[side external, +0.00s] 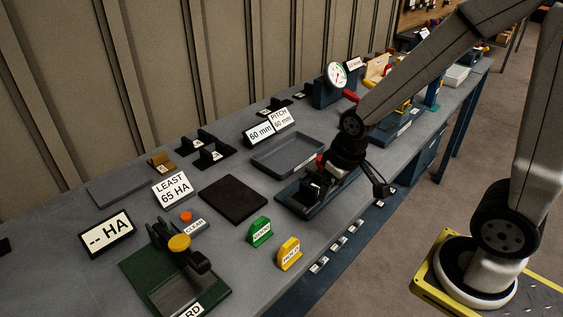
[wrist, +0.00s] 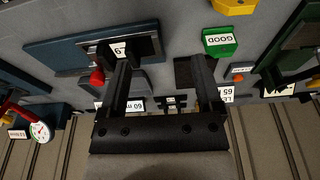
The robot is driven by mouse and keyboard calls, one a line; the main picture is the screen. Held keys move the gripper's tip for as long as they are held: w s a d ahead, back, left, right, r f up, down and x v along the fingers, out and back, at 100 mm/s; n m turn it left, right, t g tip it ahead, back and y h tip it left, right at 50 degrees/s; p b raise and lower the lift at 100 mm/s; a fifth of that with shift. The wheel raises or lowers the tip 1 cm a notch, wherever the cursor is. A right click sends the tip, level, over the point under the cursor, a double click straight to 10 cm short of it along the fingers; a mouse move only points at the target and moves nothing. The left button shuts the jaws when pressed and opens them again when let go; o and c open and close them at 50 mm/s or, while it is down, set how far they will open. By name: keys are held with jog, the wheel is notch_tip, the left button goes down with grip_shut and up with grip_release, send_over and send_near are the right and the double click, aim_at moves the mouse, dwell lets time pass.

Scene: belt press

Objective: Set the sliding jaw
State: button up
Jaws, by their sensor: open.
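A dark blue fixture (side external: 291,206) lies near the front edge of the bench, below my gripper. A black jaw block (side external: 309,184) with a white number label sits on it, and a red knob (side external: 320,162) is beside the block. In the wrist view the fixture (wrist: 60,47), the labelled block (wrist: 121,47) and the red knob (wrist: 97,77) show at upper left. My gripper (wrist: 163,62) is open and empty. Its left finger in that view overlaps the block's near edge; I cannot tell whether they touch.
A grey tray (side external: 287,155) lies behind the fixture and a black pad (side external: 233,199) to its left. A green GOOD block (side external: 261,232), a yellow block (side external: 289,253) and a green press (side external: 172,285) stand left. A dial gauge (side external: 336,75) stands farther back.

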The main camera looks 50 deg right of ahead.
jog(key=w+d+m, duration=0.1)
jog(key=w+d, duration=0.4)
jog(key=w+d+f+m+g, duration=0.1)
jog(key=w+d, duration=0.4)
jog(key=d, duration=0.1)
jog(key=w+d+f+g, duration=0.1)
jog(key=w+d, duration=0.4)
jog(key=d, duration=0.1)
jog(key=shift+m, duration=0.4)
jog(key=shift+f, duration=0.2)
jog(key=shift+f, duration=3.75)
grip_shut()
